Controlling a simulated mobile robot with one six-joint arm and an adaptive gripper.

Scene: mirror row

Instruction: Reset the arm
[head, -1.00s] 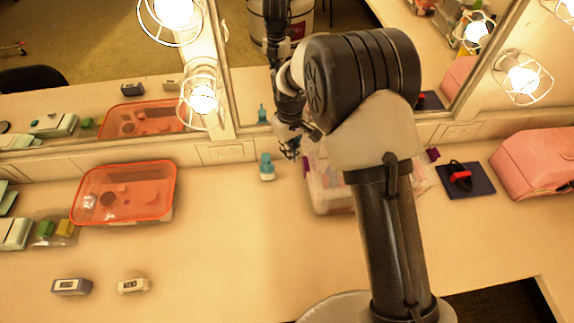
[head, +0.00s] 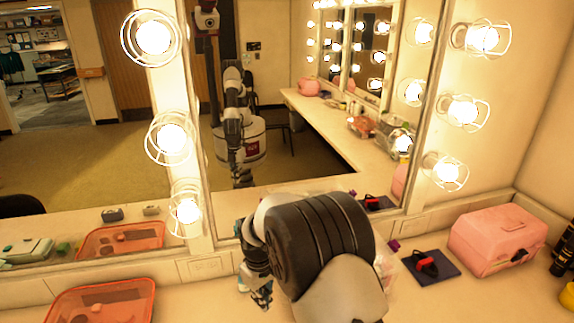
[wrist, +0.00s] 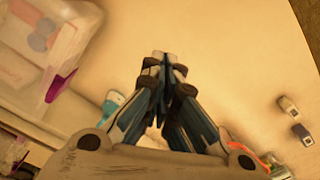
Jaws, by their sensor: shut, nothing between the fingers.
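My gripper (head: 262,292) hangs at the end of my bent arm over the counter, in front of the mirror in the head view. In the wrist view my gripper (wrist: 160,60) has its fingers together, with nothing between them. Below it is the pale counter top (wrist: 225,50). A teal-capped bottle (wrist: 115,100) stands beside the fingers at the left in the wrist view. In the head view my arm's large dark joint hides much of the counter's middle.
An orange tray (head: 100,290) lies at the lower left. A clear bin (wrist: 45,45) is left of my fingers in the wrist view. A dark blue pad (head: 432,268) and a pink case (head: 497,240) stand at the right. Mirrors and caged bulbs (head: 172,138) rise behind the counter.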

